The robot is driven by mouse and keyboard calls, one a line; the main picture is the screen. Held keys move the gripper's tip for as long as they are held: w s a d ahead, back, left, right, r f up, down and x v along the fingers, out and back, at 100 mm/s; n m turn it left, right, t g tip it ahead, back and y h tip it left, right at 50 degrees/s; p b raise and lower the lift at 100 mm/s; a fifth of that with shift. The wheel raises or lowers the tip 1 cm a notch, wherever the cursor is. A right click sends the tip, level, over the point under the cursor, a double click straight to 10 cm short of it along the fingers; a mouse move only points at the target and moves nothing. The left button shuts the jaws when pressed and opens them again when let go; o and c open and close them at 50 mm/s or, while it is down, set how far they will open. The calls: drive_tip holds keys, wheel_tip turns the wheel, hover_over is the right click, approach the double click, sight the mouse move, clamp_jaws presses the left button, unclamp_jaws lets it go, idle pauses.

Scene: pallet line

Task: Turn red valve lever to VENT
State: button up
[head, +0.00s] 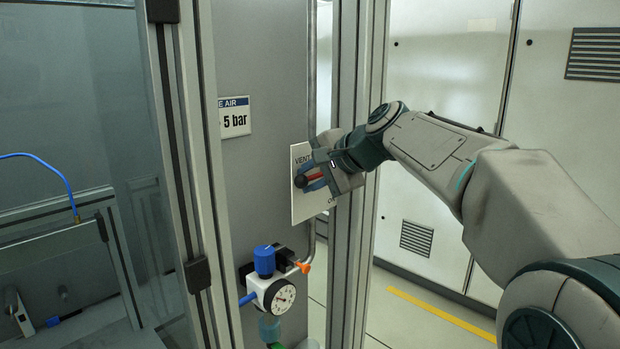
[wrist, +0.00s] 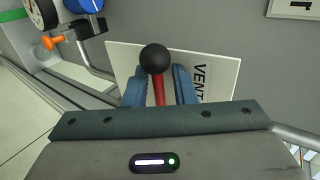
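The red valve lever (head: 314,178) with its black ball knob (head: 300,181) stands out in front of a white plate (head: 302,212) on the grey panel. The plate reads VENT at its upper part; a second word lower right is mostly hidden by my gripper. In the wrist view the red lever (wrist: 159,92) and black knob (wrist: 154,58) lie between the two blue fingers of my gripper (wrist: 161,78). Gaps show on both sides of the lever, so my gripper is open around it, not clamped. The lever's pivot is hidden behind my gripper.
Below the plate sit a pressure gauge (head: 280,296), a blue regulator knob (head: 264,261) and an orange handle (head: 303,267). A metal post (head: 347,270) stands close right of the plate. A "5 bar" sign (head: 234,117) is up left. White cabinets stand behind my arm.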

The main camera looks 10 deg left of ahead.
drive_tip(key=b+v, duration=0.2)
drive_tip(key=v, duration=1.1)
drive_tip(key=shift+s+d, duration=0.15)
drive_tip(key=shift+d, duration=0.2)
drive_tip(key=shift+r, duration=0.15)
drive_tip(key=s+d+f+n+g+h, duration=0.1)
drive_tip(key=s+d+f+n+h, duration=0.1)
drive_tip(key=s+f, duration=0.5)
drive_tip(key=s+d+f+n+g+h, duration=0.1)
drive_tip(key=s+d+f+n+h, duration=0.2)
drive_tip(key=s+d+f, duration=0.4)
drive_tip(key=s+d+f+n+h, duration=0.2)
drive_tip(key=s+d+f+h, duration=0.2)
drive_tip(key=f, duration=1.6)
drive_tip(key=s, duration=0.3)
drive_tip(key=shift+s+d+f+g, duration=0.25)
drive_tip(key=shift+s+d+g, duration=0.1)
drive_tip(key=shift+g, duration=0.05)
